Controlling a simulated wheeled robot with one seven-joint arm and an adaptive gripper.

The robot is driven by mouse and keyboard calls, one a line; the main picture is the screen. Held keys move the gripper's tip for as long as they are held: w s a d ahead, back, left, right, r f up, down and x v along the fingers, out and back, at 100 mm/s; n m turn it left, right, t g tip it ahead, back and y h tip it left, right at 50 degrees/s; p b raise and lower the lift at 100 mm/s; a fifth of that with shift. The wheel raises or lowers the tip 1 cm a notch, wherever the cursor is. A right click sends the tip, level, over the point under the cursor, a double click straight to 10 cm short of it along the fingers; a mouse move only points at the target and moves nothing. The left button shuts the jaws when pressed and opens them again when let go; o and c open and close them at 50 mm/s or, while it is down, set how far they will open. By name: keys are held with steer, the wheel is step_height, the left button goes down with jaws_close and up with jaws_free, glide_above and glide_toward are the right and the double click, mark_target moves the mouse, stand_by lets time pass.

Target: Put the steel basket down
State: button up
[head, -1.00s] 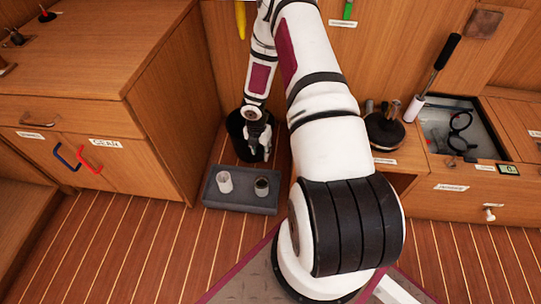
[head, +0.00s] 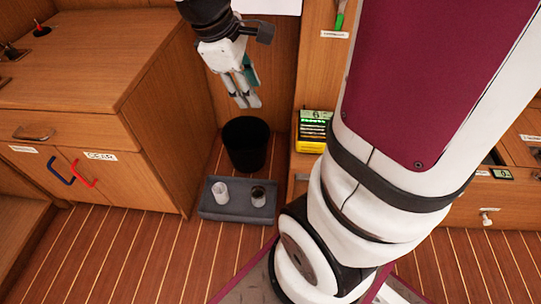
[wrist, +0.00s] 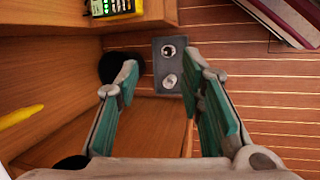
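My gripper (head: 247,100) hangs pointing down above the black bin (head: 244,145), clear of it. In the wrist view my gripper (wrist: 161,68) has its two green-lined fingers well apart, with nothing between them. The bin also shows in the wrist view (wrist: 109,66), partly behind the left finger. I see nothing I can clearly name as a steel basket; the round bin on the floor looks black and its inside is dark.
A grey tray (head: 213,212) with a white cup (head: 220,192) and a dark cup (head: 258,196) lies in front of the bin. A wooden cabinet (head: 130,130) stands left. A yellow device (head: 314,131) sits on a ledge right. Striped floor in front is open.

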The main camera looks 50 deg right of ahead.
steer(key=s+a+r+m+y, duration=0.2)
steer(key=s+a, duration=0.4)
steer(key=s, duration=0.3)
steer(key=s+a+r+m+y, duration=0.2)
steer(key=s+a+m, duration=0.2)
steer(key=s+a, duration=0.3)
steer(key=s, duration=0.3)
steer(key=shift+r+m+t, duration=0.15)
steer(key=shift+m+t, duration=0.25)
step_height(320, 180, up, 33)
steer(key=t+p, duration=0.4)
steer(key=p, duration=2.7)
steer(key=shift+d+r, duration=0.15)
steer(key=shift+d, duration=0.2)
steer(key=shift+w, duration=0.15)
